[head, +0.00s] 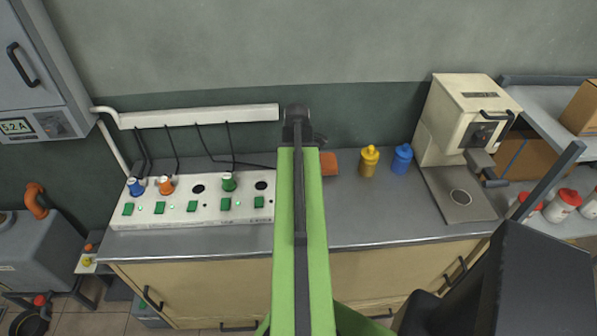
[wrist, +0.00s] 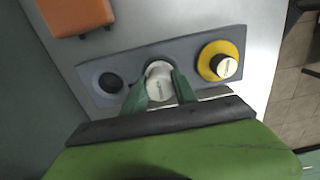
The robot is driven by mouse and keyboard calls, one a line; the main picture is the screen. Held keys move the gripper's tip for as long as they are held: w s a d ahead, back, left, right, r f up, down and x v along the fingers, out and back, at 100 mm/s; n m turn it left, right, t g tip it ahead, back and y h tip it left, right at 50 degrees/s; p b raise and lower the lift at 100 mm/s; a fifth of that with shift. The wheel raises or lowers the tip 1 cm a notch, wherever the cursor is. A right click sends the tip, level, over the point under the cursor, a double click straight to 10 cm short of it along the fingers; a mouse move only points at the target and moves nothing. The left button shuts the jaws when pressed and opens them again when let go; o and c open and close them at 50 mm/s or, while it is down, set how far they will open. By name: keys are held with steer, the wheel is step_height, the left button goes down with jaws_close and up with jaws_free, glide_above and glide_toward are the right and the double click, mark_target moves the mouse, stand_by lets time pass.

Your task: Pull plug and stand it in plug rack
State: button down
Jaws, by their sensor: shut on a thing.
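My gripper (wrist: 160,83) is shut on a pale grey-white plug (wrist: 161,84) in the wrist view, a green finger on either side. The plug is at the middle place of a grey plug rack (wrist: 128,70). I cannot tell whether it stands fully in the hole or just above it. The rack's left hole (wrist: 110,82) is dark and empty. A yellow plug (wrist: 207,64) with a dark, white-capped centre stands at its right end. In the head view my arm hides the gripper and rack. The white socket panel (head: 150,217) holds blue (head: 134,186), orange (head: 166,185) and green (head: 229,182) plugs.
Two dark sockets (head: 198,189) on the panel are empty. An orange block (wrist: 76,14) lies behind the rack. Yellow (head: 369,161) and blue (head: 402,159) bottles and a cream press machine (head: 460,112) stand to the right. The counter front right of my arm is clear.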

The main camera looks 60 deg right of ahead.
steer(key=shift+f+b, duration=0.3)
steer(key=shift+f, duration=0.1)
steer(key=c, duration=1.3)
jaws_free()
step_height(320, 180, up, 11)
steer(key=p, duration=1.1)
steer(key=shift+r, duration=0.1)
